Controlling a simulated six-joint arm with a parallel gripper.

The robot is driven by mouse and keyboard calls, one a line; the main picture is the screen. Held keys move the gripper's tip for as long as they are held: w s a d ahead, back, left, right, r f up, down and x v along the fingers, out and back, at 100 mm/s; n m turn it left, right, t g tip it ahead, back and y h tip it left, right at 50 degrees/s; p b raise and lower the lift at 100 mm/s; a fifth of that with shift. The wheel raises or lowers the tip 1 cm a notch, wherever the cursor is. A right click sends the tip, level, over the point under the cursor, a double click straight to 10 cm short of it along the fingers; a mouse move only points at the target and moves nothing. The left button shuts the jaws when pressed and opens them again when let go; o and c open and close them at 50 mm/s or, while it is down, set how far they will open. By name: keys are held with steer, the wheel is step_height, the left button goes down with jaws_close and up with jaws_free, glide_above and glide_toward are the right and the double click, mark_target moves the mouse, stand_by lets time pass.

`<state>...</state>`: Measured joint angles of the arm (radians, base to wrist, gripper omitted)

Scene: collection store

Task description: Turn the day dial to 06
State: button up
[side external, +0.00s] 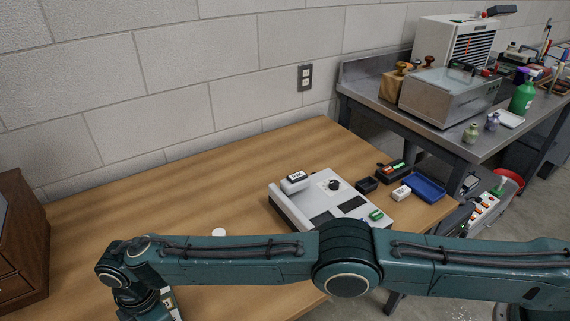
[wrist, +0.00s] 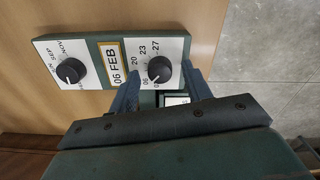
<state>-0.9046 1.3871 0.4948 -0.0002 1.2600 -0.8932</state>
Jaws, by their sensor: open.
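In the wrist view, a dark green panel carries two black knobs on white faces. The day dial (wrist: 155,68) is on the right, with small numbers such as 20, 23 and 27 around it; I cannot read its pointer surely. The month dial (wrist: 71,71) is on the left, with SEP and NOV marked. A framed window (wrist: 116,64) between them reads 06 FEB. My gripper (wrist: 162,80) is open, its two blue-grey fingers apart on either side of the day dial's lower side, with nothing between them seen held. In the side view, my arm hides most of the panel.
A light grey device with a black knob (side external: 334,185) stands on the wooden table (side external: 170,190), with a blue tray (side external: 425,186) and small boxes beside it. A brown wooden cabinet (side external: 22,240) stands at the left. The table's back left is clear.

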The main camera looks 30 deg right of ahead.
step_height(320, 180, up, 13)
steer(key=shift+r, duration=0.2)
stand_by(0.5)
steer(key=w+d+r+m+t, duration=0.1)
steer(key=w+d+r+m, duration=0.4)
steer(key=d+r, duration=0.8)
steer(key=s+d+r+m+t+y, duration=0.1)
steer(key=d+r+m, duration=0.1)
steer(key=d+r, duration=0.5)
steer(key=s+d+r+m, duration=0.1)
steer(key=d+r+m, duration=0.25)
steer(key=d, duration=0.65)
steer(key=s+d+r+m+t, duration=0.2)
steer(key=s+d+r+m, duration=0.15)
steer(key=s+d, duration=0.9)
steer(key=s+d+f+m, duration=0.3)
steer(key=s+d+f, duration=0.1)
steer(key=s, duration=0.3)
steer(key=s+d+f+m+t+h, duration=0.1)
steer(key=s+d+f+m, duration=0.2)
steer(key=s+d+f, duration=0.2)
steer(key=shift+s+d+m+t, duration=0.3)
steer(key=shift+s+d, duration=0.4)
steer(key=shift+s, duration=0.45)
